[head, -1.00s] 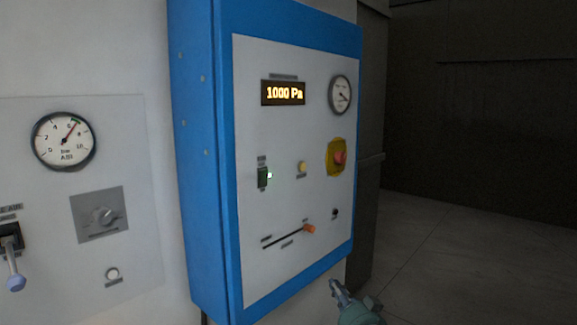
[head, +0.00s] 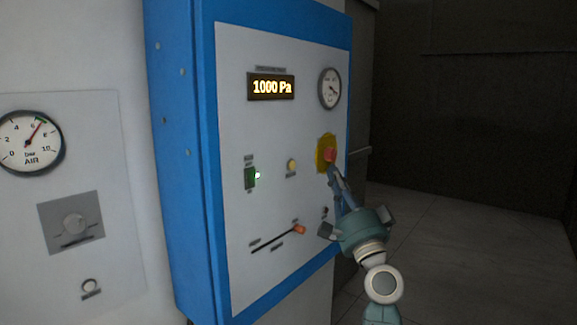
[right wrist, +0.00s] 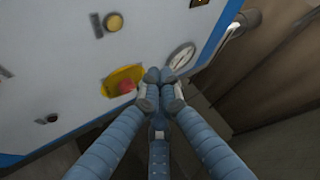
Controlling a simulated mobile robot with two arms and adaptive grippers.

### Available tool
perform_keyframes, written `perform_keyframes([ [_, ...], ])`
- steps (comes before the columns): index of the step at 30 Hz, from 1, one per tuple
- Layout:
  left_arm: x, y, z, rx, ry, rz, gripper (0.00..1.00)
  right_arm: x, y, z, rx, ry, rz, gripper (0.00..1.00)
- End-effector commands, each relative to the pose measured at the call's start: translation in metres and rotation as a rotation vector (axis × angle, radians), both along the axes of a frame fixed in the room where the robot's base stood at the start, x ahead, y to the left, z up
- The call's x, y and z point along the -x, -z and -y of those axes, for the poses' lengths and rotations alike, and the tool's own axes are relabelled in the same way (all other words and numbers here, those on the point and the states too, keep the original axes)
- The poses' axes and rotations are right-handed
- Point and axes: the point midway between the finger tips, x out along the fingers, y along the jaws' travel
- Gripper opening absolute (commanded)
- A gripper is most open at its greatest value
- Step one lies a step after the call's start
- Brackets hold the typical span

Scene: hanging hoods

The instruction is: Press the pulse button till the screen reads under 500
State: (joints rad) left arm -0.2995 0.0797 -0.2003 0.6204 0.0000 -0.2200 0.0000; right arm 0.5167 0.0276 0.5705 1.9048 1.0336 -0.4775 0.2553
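The screen (head: 271,87) on the blue-framed control panel (head: 235,130) reads 1000 Pa in lit digits. A small round yellow button (head: 292,165) sits below it; its label is too small to read, so I cannot tell whether it is the pulse button. It also shows in the right wrist view (right wrist: 114,22). My right gripper (head: 335,174) has its fingers drawn together and empty, pointing up in front of the panel just below the red stop button. In the right wrist view its fingertips (right wrist: 160,84) meet. My left gripper is not in view.
A red mushroom button (head: 330,155) on a yellow plate is close to my right fingertips; contact cannot be told. An air gauge (head: 31,141) is at left.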

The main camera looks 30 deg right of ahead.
Motion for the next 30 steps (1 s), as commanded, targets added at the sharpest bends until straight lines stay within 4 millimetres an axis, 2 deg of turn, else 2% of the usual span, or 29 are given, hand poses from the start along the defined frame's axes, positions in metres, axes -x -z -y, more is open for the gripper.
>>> perform_keyframes([
  [7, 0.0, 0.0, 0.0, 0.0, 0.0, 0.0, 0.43, -0.002, 0.001, -0.001, 0.0, 0.0, -0.001, 0.0],
  [11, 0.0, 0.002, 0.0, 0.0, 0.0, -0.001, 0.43, -0.009, 0.001, -0.004, -0.002, -0.001, -0.001, 0.0],
  [24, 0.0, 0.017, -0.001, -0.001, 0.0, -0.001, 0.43, -0.063, 0.003, -0.026, 0.0, -0.001, 0.0, 0.0],
  [30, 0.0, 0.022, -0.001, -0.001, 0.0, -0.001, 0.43, -0.078, 0.002, -0.032, 0.001, 0.0, -0.001, 0.0],
])
